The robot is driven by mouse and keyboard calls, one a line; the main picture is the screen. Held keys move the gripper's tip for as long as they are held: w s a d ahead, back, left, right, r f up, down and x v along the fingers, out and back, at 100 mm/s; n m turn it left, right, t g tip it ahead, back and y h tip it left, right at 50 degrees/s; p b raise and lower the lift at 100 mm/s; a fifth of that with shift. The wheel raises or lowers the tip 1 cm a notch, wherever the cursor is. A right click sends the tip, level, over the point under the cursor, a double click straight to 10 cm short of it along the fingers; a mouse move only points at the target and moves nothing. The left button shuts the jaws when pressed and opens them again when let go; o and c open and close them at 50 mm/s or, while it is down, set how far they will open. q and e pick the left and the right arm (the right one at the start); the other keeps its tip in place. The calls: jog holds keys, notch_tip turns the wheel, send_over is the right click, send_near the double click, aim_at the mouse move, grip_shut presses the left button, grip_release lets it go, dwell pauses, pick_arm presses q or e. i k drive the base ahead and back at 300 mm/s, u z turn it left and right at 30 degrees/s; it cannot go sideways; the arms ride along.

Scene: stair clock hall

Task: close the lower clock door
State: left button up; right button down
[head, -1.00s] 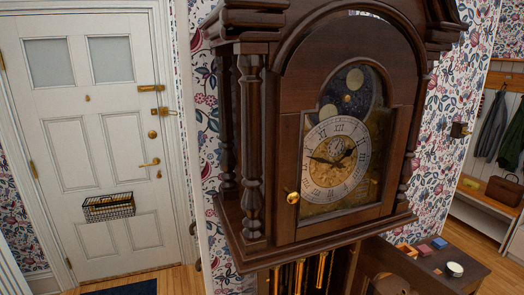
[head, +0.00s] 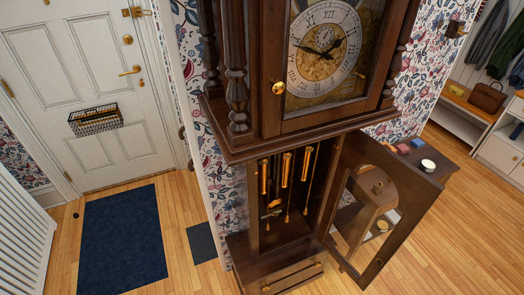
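The tall dark wooden clock (head: 230,150) stands in the middle of the head view. Its lower clock door (head: 393,223) is swung wide open to the right, showing its glass pane and wooden frame. Inside the open case hang several brass weights (head: 286,170) and a pendulum low down. The upper dial door with a brass knob (head: 278,88) is shut over the clock face (head: 325,45). Neither of my grippers is in view.
A small dark table (head: 437,160) with little boxes and a white round item (head: 428,165) stands behind the open door. A blue mat (head: 124,238) lies before the white house door (head: 85,110). A white railing (head: 20,240) is at left. Wooden floor is clear at front right.

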aim_at(418, 192)
jog(key=k, duration=0.5)
jog(key=z, duration=2.3)
jog(key=i, duration=3.2)
jog(key=u, duration=3.85)
jog(key=i, duration=0.4)
jog(key=u, duration=0.1)
